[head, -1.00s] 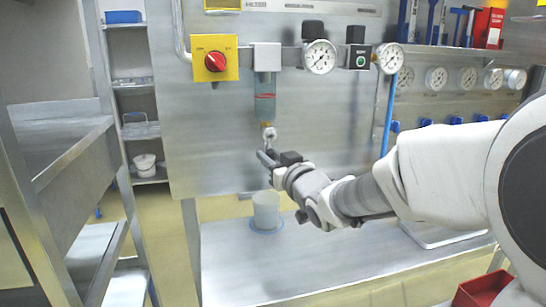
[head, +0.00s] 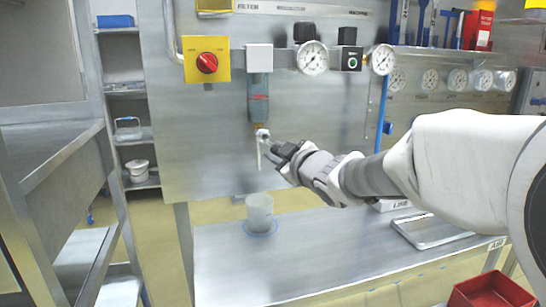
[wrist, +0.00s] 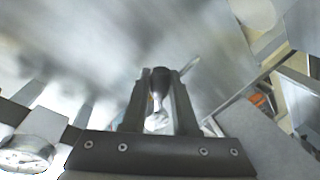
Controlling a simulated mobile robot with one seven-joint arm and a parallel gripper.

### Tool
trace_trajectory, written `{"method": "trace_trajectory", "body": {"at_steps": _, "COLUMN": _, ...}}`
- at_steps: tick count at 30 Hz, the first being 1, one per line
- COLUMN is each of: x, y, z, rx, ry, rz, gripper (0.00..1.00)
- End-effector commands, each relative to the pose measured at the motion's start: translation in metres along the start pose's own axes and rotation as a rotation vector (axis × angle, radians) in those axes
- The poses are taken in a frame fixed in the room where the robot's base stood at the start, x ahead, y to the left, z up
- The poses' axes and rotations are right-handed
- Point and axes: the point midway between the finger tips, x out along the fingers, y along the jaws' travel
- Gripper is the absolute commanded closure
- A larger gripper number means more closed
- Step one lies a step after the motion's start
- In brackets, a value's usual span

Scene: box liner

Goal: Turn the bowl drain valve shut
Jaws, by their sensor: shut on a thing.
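The filter bowl (head: 258,100) is a grey-green cylinder hanging under a pale block on the steel panel. The small pale drain valve (head: 262,132) sits at its lower end, with a thin white piece (head: 259,157) pointing down below it. My gripper (head: 271,150) reaches in from the right, just below and right of the valve body. It is shut on the drain valve's handle. In the wrist view, a dark, tapering piece (wrist: 160,82) shows between my two fingers. The exact handle angle is hard to tell.
A translucent cup (head: 260,209) stands on a blue ring on the steel bench (head: 215,265) below the valve. A red switch on a yellow plate (head: 207,62) and gauges (head: 313,58) are above. A red bin (head: 490,293) is at lower right.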

Motion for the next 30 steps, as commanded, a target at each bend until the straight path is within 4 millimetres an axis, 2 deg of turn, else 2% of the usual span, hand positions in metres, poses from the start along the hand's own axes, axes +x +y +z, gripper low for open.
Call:
{"method": "trace_trajectory", "body": {"at_steps": 18, "x": -0.006, "y": 0.028, "z": -0.008, "rx": -0.565, "ry": -0.112, "rz": -0.002, "gripper": 1.00}}
{"method": "trace_trajectory", "body": {"at_steps": 30, "x": -0.007, "y": 0.037, "z": -0.016, "rx": -0.808, "ry": -0.163, "rz": -0.005, "gripper": 1.00}}
